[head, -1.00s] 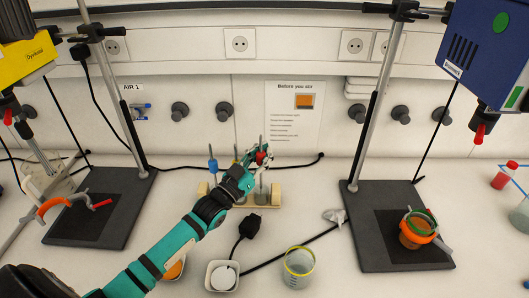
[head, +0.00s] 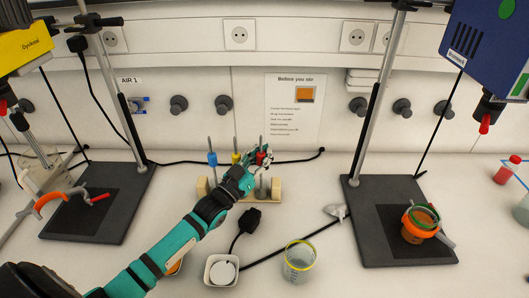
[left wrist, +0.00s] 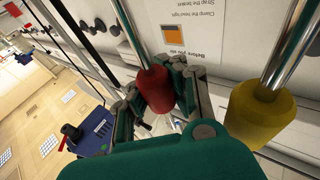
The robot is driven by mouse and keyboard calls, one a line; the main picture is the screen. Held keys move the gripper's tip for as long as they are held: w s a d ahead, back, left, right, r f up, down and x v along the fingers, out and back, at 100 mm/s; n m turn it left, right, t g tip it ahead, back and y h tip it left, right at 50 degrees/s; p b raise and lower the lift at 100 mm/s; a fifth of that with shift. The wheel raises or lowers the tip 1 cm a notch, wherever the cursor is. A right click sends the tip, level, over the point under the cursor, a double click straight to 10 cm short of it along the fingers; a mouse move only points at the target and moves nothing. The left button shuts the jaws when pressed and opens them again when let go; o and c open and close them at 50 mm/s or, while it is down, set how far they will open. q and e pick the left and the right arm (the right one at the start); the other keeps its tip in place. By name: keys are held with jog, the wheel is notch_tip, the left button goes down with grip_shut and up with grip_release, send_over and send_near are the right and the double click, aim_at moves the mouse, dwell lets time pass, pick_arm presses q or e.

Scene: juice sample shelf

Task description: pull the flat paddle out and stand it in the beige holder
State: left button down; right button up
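The beige holder (head: 203,187) stands on the bench near the wall. Metal rods with coloured collars stand at it: a blue one (head: 212,158), a yellow one (head: 236,158) and a red one (head: 262,157). My left gripper (head: 258,160) reaches over the holder to the red collar. In the left wrist view, its fingers press on both sides of the red collar (left wrist: 158,90), and the yellow collar (left wrist: 259,112) is close on the right. The rods' lower ends are mostly hidden, so I cannot tell which is the flat paddle. My right gripper is out of view.
A clear beaker with a yellow rim (head: 299,263) and a small white dish (head: 222,271) stand in front. A black plug (head: 249,220) and cable lie near the holder. Stands with dark bases flank it; the right base (head: 380,254) carries an orange clamp and beaker.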

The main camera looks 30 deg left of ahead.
pick_arm(q)
jog(key=c, duration=1.3)
grip_release()
jog(key=shift+c, duration=0.2)
notch_tip(320, 180, up, 10)
